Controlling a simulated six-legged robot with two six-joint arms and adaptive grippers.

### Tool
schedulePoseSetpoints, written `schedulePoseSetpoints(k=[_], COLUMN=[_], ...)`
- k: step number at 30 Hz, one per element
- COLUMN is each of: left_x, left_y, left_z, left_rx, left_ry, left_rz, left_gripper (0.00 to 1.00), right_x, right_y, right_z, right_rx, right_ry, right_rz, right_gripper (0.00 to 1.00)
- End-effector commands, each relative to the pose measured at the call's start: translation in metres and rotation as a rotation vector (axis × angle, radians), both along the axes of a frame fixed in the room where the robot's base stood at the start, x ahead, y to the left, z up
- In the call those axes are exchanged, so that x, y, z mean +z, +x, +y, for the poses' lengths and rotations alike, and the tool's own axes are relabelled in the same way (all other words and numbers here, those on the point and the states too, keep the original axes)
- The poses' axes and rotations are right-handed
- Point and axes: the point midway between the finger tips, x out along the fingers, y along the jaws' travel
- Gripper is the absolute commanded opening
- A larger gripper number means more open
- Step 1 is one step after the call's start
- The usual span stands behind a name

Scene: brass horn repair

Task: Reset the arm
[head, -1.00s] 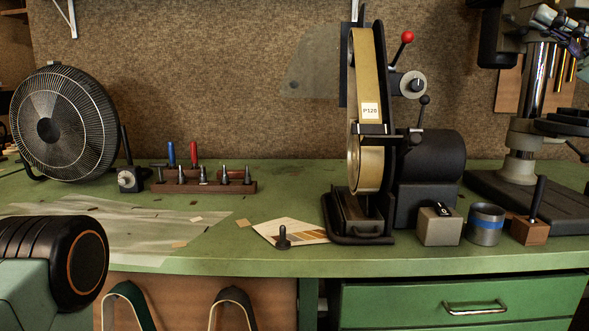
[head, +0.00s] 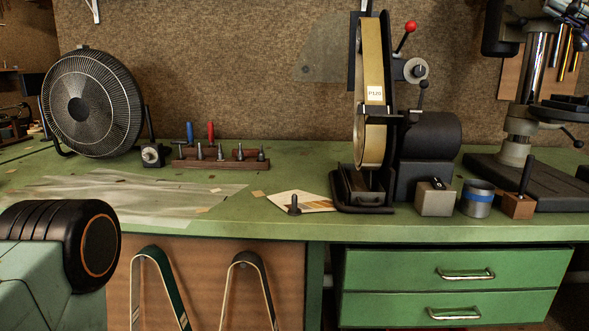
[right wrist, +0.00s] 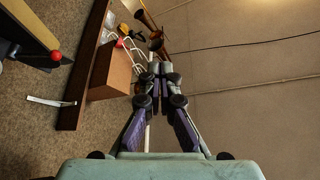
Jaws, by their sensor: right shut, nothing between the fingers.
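My right gripper (right wrist: 158,75) shows in the right wrist view with its two fingers together and nothing between them. Part of what looks like the same gripper shows at the top right corner of the head view, cut off by the edge. A ribbed black joint and pale green housing at the lower left of the head view appear to be my left arm. The left gripper is out of view.
A green workbench (head: 330,228) carries a fan (head: 92,103), a tool rack (head: 220,161), a belt sander (head: 371,100), a cup (head: 477,198) and a drill press (head: 515,150). Sanding belts (head: 158,290) hang below. The right wrist view shows a brown box (right wrist: 110,75) and a red ball (right wrist: 57,56).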

Motion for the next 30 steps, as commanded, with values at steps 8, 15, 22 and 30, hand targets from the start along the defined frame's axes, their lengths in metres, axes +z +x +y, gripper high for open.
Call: schedulePoseSetpoints(k=[8,15,22,30], left_x=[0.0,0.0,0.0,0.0], left_y=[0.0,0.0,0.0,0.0], left_z=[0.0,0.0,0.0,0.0], left_rx=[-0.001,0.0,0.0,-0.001], left_ry=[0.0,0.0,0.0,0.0], left_rz=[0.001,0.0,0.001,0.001], left_gripper=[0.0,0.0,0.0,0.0], right_x=[-0.064,-0.15,-0.288,-0.458], right_y=[0.051,0.09,0.109,0.073], right_z=[0.033,0.069,0.113,0.148], right_rx=[-0.024,-0.062,-0.137,-0.258], right_ry=[-0.048,-0.122,-0.269,-0.514], right_rz=[0.253,0.531,0.899,1.271], right_gripper=[0.0,0.0,0.0,0.0])
